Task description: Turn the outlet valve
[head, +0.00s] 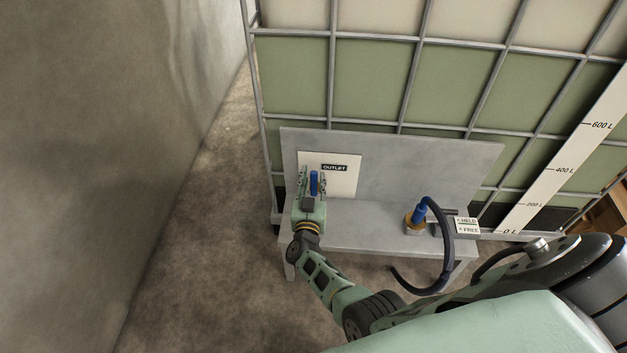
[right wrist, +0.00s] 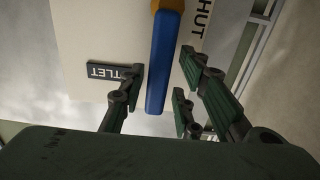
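The outlet valve's blue lever (head: 314,183) stands upright in front of a white plate (head: 343,178) labelled OUTLET. My right gripper (head: 313,182) is at the lever, its fingers on either side of it. In the right wrist view, the blue lever (right wrist: 164,65) lies between the open fingers of the right gripper (right wrist: 163,80). The left-hand finger is very close to the lever; whether it touches cannot be told. A gap shows on the other side. The word SHUT is partly visible on the plate beside the lever. My left gripper is not in view.
A grey bench (head: 355,239) with a back panel stands before a caged green tank (head: 368,82). A blue fitting with a dark hose (head: 445,262) sits on the bench's right, by a HELD/FREE sign (head: 467,225). A wall (head: 100,130) rises at left; floor between is clear.

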